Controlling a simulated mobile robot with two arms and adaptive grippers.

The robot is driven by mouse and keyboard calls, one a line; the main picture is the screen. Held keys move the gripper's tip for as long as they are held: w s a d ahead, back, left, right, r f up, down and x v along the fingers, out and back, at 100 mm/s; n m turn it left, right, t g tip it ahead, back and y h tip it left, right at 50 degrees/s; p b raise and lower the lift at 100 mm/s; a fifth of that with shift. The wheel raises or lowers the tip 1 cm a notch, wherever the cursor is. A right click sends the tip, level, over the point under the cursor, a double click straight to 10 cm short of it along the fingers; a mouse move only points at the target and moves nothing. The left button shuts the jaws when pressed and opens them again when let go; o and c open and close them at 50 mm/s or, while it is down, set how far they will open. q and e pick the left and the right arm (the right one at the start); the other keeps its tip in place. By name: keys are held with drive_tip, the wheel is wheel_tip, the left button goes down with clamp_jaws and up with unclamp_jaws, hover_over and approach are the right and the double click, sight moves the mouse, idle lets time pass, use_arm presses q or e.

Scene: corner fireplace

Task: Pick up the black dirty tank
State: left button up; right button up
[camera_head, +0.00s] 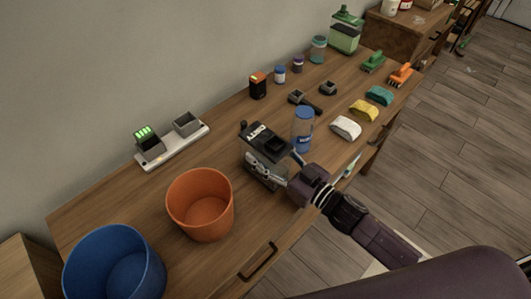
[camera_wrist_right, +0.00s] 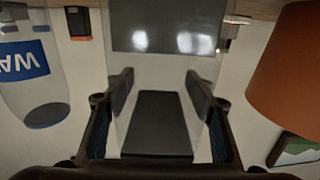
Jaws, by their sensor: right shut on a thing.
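The black dirty tank (camera_head: 262,136) has a black top with white lettering and a paler lower part. It is near the middle of the wooden table, right of the orange bucket. My right gripper (camera_head: 267,168) reaches it from the front right and is shut on it. In the right wrist view the tank's black part (camera_wrist_right: 155,125) lies between the two fingers of my right gripper (camera_wrist_right: 160,92). The fingers hide part of its lower side, and I cannot tell whether its base touches the table. My left gripper is not in view.
A clear blue-lidded water bottle (camera_head: 303,130) stands close to the tank's right. The orange bucket (camera_head: 200,205) and blue bucket (camera_head: 115,264) are to the left. A charger with batteries (camera_head: 170,145) lies behind. Sponges (camera_head: 345,128), brushes (camera_head: 400,74) and small jars (camera_head: 280,74) are farther right.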

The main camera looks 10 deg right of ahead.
wheel_tip(320, 180, up, 20)
drive_tip(key=p, duration=0.2)
idle(0.8)
